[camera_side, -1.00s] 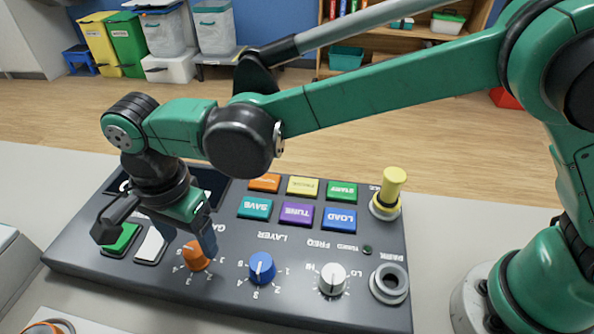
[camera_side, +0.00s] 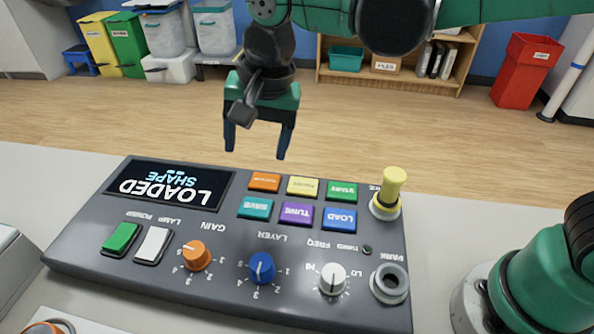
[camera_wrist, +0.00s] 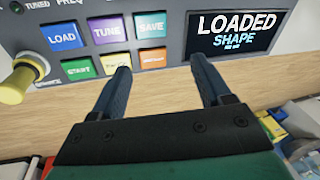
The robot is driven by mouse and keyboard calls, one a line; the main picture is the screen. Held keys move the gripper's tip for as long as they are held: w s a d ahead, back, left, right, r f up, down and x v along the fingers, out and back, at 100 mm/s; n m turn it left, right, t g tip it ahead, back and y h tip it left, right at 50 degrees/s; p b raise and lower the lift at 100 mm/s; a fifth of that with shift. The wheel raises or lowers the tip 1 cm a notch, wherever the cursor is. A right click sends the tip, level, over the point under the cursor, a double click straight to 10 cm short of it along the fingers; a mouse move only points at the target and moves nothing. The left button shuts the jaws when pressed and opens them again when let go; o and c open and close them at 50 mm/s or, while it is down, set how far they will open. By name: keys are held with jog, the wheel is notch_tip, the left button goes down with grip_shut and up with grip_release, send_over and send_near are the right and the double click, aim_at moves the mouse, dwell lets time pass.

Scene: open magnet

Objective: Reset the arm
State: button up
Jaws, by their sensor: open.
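My gripper (camera_side: 257,140) hangs in the air above the back edge of the dark control panel (camera_side: 200,222), clear of it. Its two dark fingers point down, apart and empty. In the wrist view my gripper (camera_wrist: 160,75) shows its fingers spread with nothing between them. The panel's screen (camera_side: 170,187) reads LOADED SHAPE. The panel carries an orange GAIN knob (camera_side: 196,255), a blue LAYER knob (camera_side: 262,267), a white FREQ knob (camera_side: 333,278), a green rocker (camera_side: 121,237) and a white rocker (camera_side: 153,244). A yellow peg (camera_side: 394,182) stands upright in a ring at the back right.
An empty PARK ring (camera_side: 390,282) sits at the panel's front right. Several coloured buttons, among them blue LOAD (camera_side: 339,220), fill the panel's middle. Shelves (camera_side: 400,62), bins and a red bin (camera_side: 526,70) stand far behind. The air above the panel is free.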

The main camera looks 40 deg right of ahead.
jog(key=s+d+f+n+t, duration=0.1)
jog(key=s+d+n+t, duration=0.1)
jog(key=d, duration=0.6)
jog(key=s+d+n+t+h, duration=0.1)
jog(key=s+d+n+t, duration=0.2)
jog(key=d, duration=0.6)
jog(key=shift+s+d+f+n, duration=0.15)
jog(key=shift+s+f+n, duration=0.2)
jog(key=shift+s+n, duration=0.65)
jog(key=shift+w, duration=0.1)
